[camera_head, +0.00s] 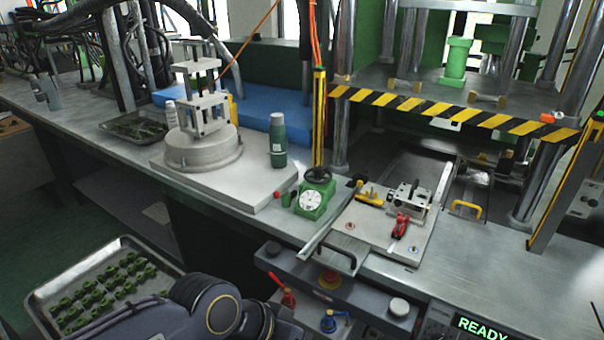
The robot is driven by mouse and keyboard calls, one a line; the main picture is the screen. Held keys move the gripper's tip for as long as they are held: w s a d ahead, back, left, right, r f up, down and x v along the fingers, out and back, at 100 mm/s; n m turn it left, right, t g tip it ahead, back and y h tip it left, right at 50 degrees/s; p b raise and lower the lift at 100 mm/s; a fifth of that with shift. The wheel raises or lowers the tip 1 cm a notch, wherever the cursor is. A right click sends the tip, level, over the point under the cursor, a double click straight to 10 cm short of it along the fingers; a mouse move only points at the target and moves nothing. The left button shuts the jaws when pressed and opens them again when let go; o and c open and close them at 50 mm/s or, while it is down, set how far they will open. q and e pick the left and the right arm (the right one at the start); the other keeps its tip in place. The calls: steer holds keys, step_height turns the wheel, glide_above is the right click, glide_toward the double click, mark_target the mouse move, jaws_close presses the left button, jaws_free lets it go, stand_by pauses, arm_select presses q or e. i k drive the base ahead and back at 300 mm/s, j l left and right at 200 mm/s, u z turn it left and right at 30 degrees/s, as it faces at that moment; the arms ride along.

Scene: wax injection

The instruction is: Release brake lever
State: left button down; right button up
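Several lever-like parts are in view, and I cannot tell for sure which is the brake lever. A red-handled lever (280,287) sits on the front panel below the press, beside a blue-handled valve (331,321). A red clamp handle (400,226) and a yellow handle (369,198) are on the metal fixture plate (357,223) in front of the press. A dark arm link of mine crosses the bottom left, partly covering the area left of the panel. Neither of my grippers shows.
A press with a yellow-black striped bar (450,110) stands at the right. A green dial gauge (313,199) and a green bottle (277,141) stand on the bench. A tray of green parts (105,293) is at the lower left. Bare bench lies right of the plate.

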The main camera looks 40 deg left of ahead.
mark_target(277, 194)
steer(key=i+j, duration=0.2)
steer(key=j, duration=0.15)
steer(key=i+j, duration=0.2)
steer(key=j, duration=0.15)
steer(key=i+j, duration=0.2)
steer(key=j, duration=0.15)
steer(key=z, duration=0.05)
